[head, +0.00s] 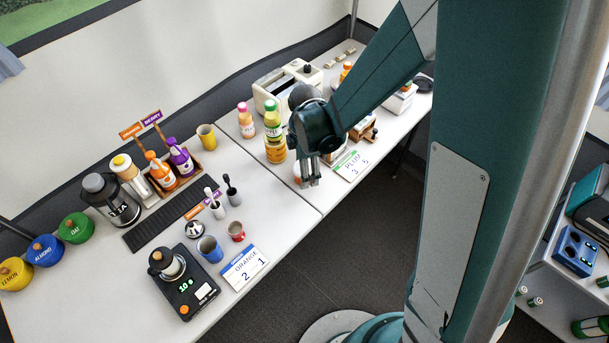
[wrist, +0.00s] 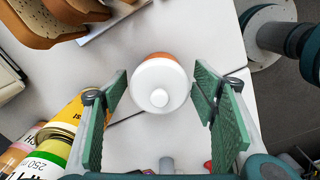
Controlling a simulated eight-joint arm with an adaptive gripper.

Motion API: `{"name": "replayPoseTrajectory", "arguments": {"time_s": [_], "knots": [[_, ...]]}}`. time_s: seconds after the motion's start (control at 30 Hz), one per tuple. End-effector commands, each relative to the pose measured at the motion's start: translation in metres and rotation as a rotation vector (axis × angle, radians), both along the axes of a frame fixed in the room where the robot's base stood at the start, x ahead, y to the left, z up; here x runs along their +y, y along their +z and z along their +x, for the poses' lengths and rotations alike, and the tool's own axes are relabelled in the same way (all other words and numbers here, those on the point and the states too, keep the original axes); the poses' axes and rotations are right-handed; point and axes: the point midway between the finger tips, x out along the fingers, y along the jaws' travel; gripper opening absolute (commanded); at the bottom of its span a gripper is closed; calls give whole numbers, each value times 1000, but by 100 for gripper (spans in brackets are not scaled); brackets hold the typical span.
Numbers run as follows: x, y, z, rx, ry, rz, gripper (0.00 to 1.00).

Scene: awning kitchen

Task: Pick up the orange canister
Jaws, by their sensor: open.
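The orange canister (wrist: 160,57) stands upright in the wrist view, seen from above, with a white domed lid and a round knob. It sits between the two green finger pads of my gripper (wrist: 161,92). The pads are spread, with clear gaps on both sides of the canister. In the head view my gripper (head: 310,184) points down near the front edge of the counter.
Bread slices (wrist: 40,18) lie beyond. The counter's left part holds a scale (head: 184,287) and cups.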

Motion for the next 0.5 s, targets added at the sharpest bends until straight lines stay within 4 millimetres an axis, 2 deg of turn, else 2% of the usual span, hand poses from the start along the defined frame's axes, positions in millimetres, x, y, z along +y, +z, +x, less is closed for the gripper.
{"name": "replayPoseTrajectory", "arguments": {"time_s": [0.2, 0.5], "knots": [[0, -18, 0, 0, 0, 0, 58], [0, -20, 1, 0, 0, 0, 58]]}}
